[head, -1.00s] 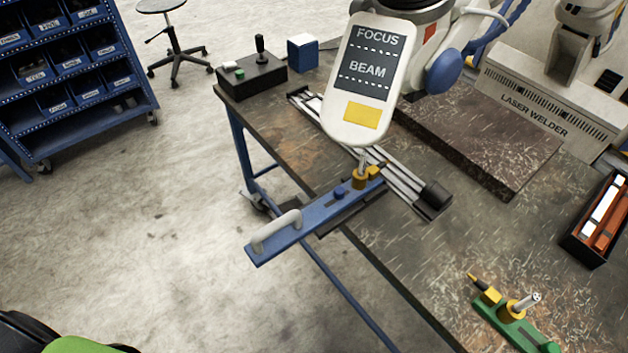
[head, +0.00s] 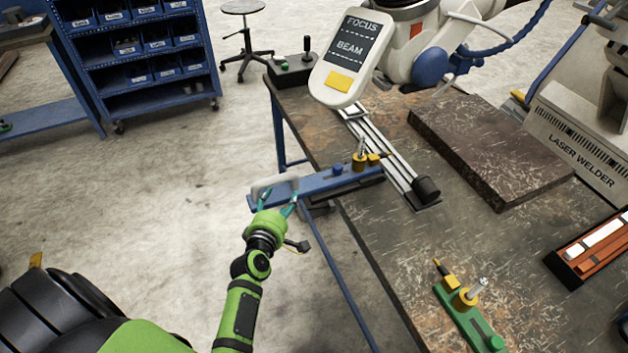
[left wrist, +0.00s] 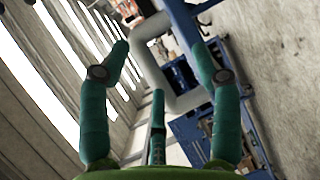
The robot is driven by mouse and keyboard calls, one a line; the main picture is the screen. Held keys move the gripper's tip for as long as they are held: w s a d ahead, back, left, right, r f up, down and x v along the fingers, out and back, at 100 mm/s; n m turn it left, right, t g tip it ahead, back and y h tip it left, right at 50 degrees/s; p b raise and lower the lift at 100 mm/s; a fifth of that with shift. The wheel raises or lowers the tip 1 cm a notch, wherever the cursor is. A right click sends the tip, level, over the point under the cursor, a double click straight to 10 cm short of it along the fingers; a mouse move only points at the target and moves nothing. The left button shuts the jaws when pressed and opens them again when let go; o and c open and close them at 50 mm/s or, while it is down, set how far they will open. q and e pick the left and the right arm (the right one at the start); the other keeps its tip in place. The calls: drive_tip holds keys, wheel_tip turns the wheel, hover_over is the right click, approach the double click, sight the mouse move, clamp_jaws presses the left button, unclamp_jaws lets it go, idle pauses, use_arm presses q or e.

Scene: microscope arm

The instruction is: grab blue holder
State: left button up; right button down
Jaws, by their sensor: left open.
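The blue holder (head: 318,184) is a long blue bar with a pale grey handle at its left end. It juts out over the table's left edge, and its right end with yellow fittings is at the rail. My left gripper (head: 278,199) is at the handle end, its teal fingers open. In the left wrist view, the grey handle (left wrist: 158,65) shows between and beyond the open fingers (left wrist: 160,48). I cannot tell whether any finger touches it. The right gripper is not in view.
A green holder (head: 462,322) lies on the table (head: 375,255) at the front. A silver rail (head: 395,165) runs under the white FOCUS/BEAM head (head: 347,70). A dark slab (head: 490,150) and an orange-and-black tray (head: 592,250) are to the right.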

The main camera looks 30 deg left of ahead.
sight(282, 177)
use_arm(q)
drive_tip(key=r, duration=0.1)
drive_tip(key=a+n, duration=0.1)
drive_tip(key=r, duration=0.1)
drive_tip(key=shift+w+a+r+t+y, duration=0.2)
drive_tip(key=shift+w+r+t+y, duration=0.1)
drive_tip(key=b+x, duration=0.3)
drive_tip(key=x, duration=0.2)
drive_tip(key=shift+w+f, duration=0.1)
drive_tip(key=shift+w, duration=0.1)
drive_tip(key=shift+w+a, duration=0.15)
drive_tip(key=shift+w, duration=0.4)
drive_tip(key=shift+s, duration=0.1)
clamp_jaws()
drive_tip(key=shift+r, duration=0.3)
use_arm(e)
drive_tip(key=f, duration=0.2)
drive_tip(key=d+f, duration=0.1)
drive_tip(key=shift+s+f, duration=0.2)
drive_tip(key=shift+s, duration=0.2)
